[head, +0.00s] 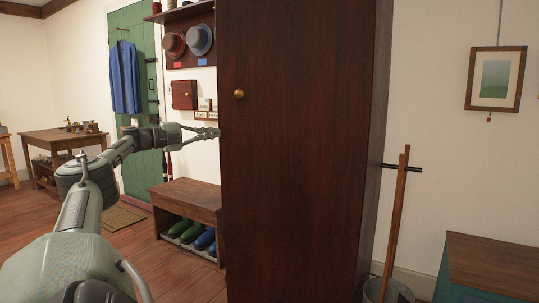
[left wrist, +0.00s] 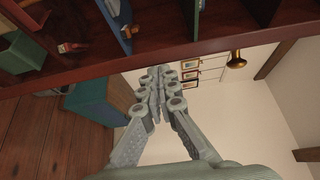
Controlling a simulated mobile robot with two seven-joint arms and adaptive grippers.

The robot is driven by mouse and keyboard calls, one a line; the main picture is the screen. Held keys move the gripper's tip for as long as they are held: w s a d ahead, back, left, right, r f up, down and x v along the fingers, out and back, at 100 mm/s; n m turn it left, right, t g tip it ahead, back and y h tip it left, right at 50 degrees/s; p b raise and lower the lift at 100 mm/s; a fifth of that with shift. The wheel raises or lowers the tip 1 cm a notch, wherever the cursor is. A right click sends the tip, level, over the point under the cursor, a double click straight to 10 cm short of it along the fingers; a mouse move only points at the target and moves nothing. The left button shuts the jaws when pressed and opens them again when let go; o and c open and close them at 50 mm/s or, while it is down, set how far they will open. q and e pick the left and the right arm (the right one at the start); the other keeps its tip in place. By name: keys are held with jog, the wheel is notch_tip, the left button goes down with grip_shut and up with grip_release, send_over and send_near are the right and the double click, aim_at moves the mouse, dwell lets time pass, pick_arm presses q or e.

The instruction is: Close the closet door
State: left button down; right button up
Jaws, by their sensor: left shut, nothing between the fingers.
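The closet door (head: 295,150) is a tall dark red-brown panel in the head view, with a round brass knob (head: 239,94) near its left edge. The knob also shows in the left wrist view (left wrist: 237,57). That view shows shelves with coloured items past the dark edge, so the door seems to stand open; how far I cannot tell. My left gripper (head: 212,132) is shut and empty, by the door's left edge, below the knob. Its fingers show in the left wrist view (left wrist: 158,82), close to the dark edge; contact is unclear. My right gripper is not in view.
A low bench (head: 187,198) with shoes under it stands left of the closet. Hats hang above it, and a green door (head: 130,45) with a blue coat is behind. A wooden pole (head: 396,220) in a bucket and a chest (head: 490,265) stand on the right.

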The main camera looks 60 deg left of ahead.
pick_arm(q)
jog(key=shift+s, duration=0.25)
